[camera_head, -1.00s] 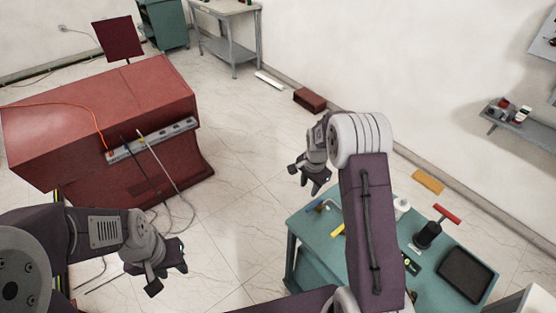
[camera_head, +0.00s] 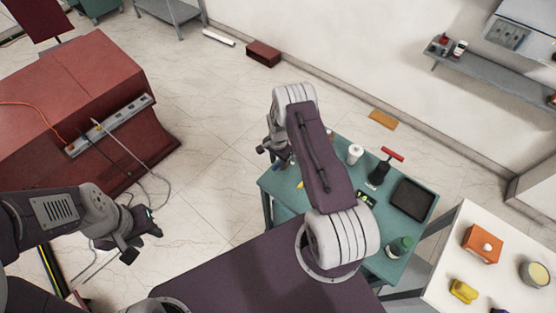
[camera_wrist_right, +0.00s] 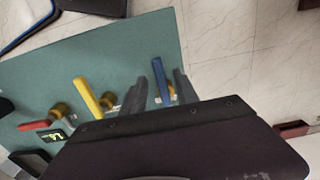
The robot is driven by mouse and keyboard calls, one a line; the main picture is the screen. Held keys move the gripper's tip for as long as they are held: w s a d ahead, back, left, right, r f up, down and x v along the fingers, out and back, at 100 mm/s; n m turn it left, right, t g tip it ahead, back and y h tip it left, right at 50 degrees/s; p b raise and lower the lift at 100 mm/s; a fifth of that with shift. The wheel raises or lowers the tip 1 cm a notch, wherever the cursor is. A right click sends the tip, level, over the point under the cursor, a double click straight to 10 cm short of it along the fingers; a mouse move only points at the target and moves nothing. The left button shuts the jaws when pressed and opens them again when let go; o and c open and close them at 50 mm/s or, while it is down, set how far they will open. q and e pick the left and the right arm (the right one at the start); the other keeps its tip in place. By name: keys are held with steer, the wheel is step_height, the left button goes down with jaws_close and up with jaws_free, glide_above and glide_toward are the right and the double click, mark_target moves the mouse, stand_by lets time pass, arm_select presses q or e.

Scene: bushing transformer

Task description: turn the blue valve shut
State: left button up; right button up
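My right gripper (camera_wrist_right: 161,93) is open, with one finger on each side of the blue handle in the picture. I cannot tell whether the fingers touch it. In the head view my right gripper (camera_head: 271,152) is over the far left edge of the table, and the arm hides most of the valves. My left gripper (camera_head: 140,236) looks open and empty, over the floor away from the table.
A yellow valve handle (camera_wrist_right: 88,98) and a red one (camera_wrist_right: 35,126) stand left of the blue one, with a small lit display (camera_wrist_right: 52,139). The teal table (camera_head: 395,168) also holds a white bottle (camera_head: 355,154) and a dark tray (camera_head: 411,199). A white table (camera_head: 450,245) stands at right.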

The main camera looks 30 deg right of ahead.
steer(key=shift+s+a+f, duration=0.1)
steer(key=shift+s, duration=0.05)
steer(key=shift+w+f, duration=0.15)
steer(key=shift+w, duration=0.1)
steer(key=shift+c, duration=0.9)
steer(key=shift+w, duration=0.1)
steer(key=c, duration=0.5)
jaws_close()
steer(key=shift+w, duration=0.1)
